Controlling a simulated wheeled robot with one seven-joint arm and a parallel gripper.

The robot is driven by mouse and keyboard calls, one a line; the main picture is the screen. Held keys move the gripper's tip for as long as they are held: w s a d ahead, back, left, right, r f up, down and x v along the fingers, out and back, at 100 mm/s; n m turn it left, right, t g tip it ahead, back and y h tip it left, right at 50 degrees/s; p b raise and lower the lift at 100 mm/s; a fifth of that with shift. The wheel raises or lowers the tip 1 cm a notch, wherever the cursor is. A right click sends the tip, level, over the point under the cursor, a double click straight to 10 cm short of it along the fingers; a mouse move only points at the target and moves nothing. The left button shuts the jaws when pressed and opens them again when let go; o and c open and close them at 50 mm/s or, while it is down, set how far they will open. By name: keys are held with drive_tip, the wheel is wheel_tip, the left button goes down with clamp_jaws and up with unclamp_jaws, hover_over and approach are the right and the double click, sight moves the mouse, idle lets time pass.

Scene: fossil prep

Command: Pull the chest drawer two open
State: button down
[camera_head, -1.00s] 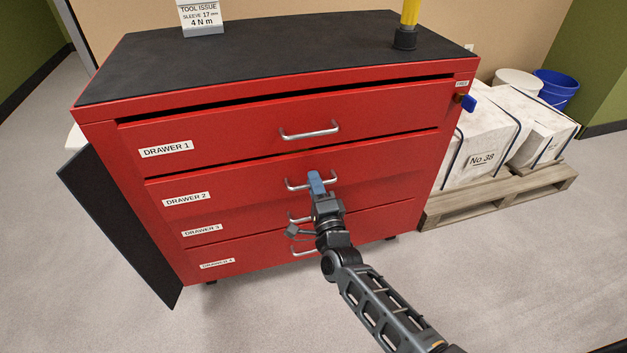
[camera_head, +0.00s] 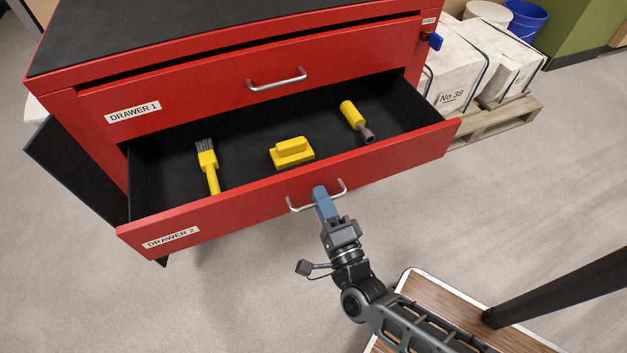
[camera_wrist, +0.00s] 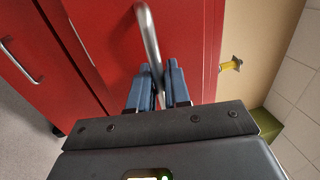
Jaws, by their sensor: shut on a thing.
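Drawer two (camera_head: 250,208) of the red chest stands far out, with its dark inside showing. Its label reads "DRAWER 2". My gripper (camera_head: 322,196) is shut on the metal bar handle (camera_head: 342,190) at the middle of the drawer front. The wrist view shows the blue fingers (camera_wrist: 158,88) on either side of the handle bar (camera_wrist: 146,30). Inside the drawer lie a yellow-handled brush (camera_head: 208,168), a yellow block-shaped tool (camera_head: 291,152) and another yellow-handled tool (camera_head: 354,117). The lower drawers are hidden in the head view.
Drawer one (camera_head: 210,92) above is shut. A blue key-like part (camera_head: 435,40) sits at the chest's upper right. A pallet (camera_head: 500,122) with white blocks stands to the right. A dark panel (camera_head: 75,170) is at the chest's left. Grey floor is clear at lower left.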

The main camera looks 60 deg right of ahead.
drive_tip(key=shift+s+a, duration=0.45)
drive_tip(key=shift+s, duration=0.15)
drive_tip(key=c, duration=1.3)
unclamp_jaws()
drive_tip(key=shift+c, duration=0.2)
drive_tip(key=v, duration=0.7)
drive_tip(key=shift+s+a, duration=0.2)
drive_tip(key=shift+s, duration=0.15)
drive_tip(key=shift+f, duration=0.15)
